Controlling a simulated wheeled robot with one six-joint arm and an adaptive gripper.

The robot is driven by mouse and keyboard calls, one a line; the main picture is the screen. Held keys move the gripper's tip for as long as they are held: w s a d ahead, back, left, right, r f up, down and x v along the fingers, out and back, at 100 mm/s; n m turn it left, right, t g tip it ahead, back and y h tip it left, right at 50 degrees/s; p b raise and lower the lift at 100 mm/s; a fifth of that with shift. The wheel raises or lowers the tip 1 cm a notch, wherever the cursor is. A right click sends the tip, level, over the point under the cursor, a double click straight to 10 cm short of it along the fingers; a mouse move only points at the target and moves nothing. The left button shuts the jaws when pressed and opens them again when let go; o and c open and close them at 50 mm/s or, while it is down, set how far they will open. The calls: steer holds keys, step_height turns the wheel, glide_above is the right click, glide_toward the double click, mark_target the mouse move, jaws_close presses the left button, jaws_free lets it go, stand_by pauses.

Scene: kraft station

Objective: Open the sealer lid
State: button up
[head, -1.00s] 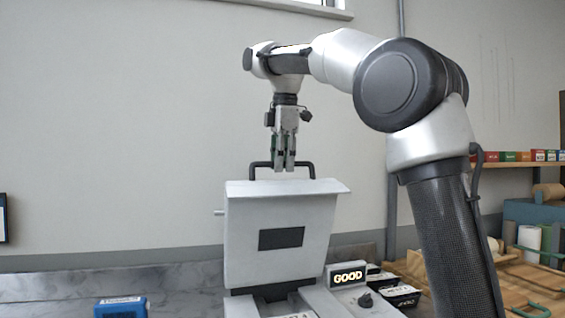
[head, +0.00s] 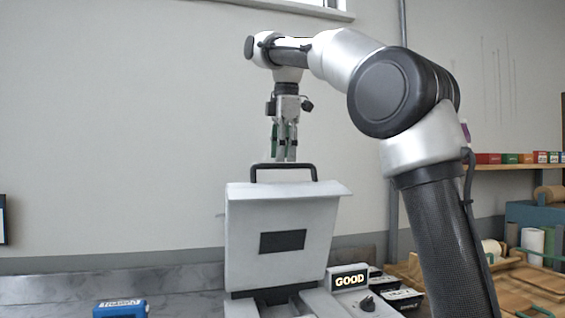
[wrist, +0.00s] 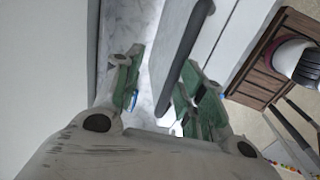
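The sealer lid (head: 282,235) is a light grey panel with a dark window, standing raised and nearly upright. Its black bar handle (head: 283,167) is along the top edge. My gripper (head: 285,158) points down just above the handle, its fingertips apart from it or barely clear of it. In the wrist view my gripper (wrist: 162,62) has its green-padded fingers spread, with nothing held between them. The dark handle (wrist: 178,45) shows beyond the fingers there, close to the right one. The sealer base (head: 316,304) is cut off at the bottom of the head view.
A blue device (head: 120,308) sits on the marble counter at left. A wooden shelf (head: 485,167) is at right.

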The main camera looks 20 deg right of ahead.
steer(key=shift+s+r, duration=0.25)
steer(key=shift+r, duration=0.85)
steer(key=shift+s+r, duration=0.2)
steer(key=shift+r, duration=0.85)
steer(key=s+d+f+m, duration=0.5)
steer(key=s+f, duration=0.4)
steer(key=f, duration=0.2)
steer(key=s+d+f+m+t, duration=0.1)
steer(key=s+d+f+m, duration=0.4)
steer(key=s+f, duration=0.5)
steer(key=s+d+f+m+t, duration=0.1)
steer(key=s+d+f+m, duration=0.4)
steer(key=s+f+m, duration=0.3)
step_height(320, 180, down, 4)
steer(key=shift+s, duration=0.65)
